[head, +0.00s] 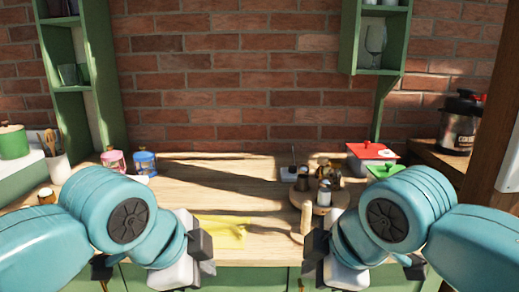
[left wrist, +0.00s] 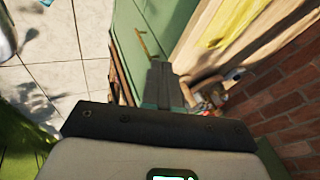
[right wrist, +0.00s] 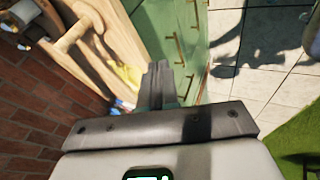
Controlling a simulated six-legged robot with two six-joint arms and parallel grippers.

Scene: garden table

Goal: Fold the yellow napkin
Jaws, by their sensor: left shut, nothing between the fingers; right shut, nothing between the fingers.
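The yellow napkin (head: 222,231) lies on the wooden table near its front edge, left of centre in the head view. My left gripper hides part of its left side, so I cannot tell its full outline. Part of it also shows in the left wrist view (left wrist: 228,25) and the right wrist view (right wrist: 126,74). My left gripper (head: 207,267) is shut and empty, in front of the napkin and apart from it. Its closed fingers show in the left wrist view (left wrist: 160,82). My right gripper (head: 309,268) is shut and empty, to the right; its fingers show in the right wrist view (right wrist: 157,82).
A round wooden board (head: 338,202) with jars and a handle stands right of the napkin. Pink (head: 113,160) and blue (head: 145,162) jars stand at the back left. Red (head: 371,151) and green (head: 384,171) lidded boxes stand at the right. The middle table behind the napkin is clear.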

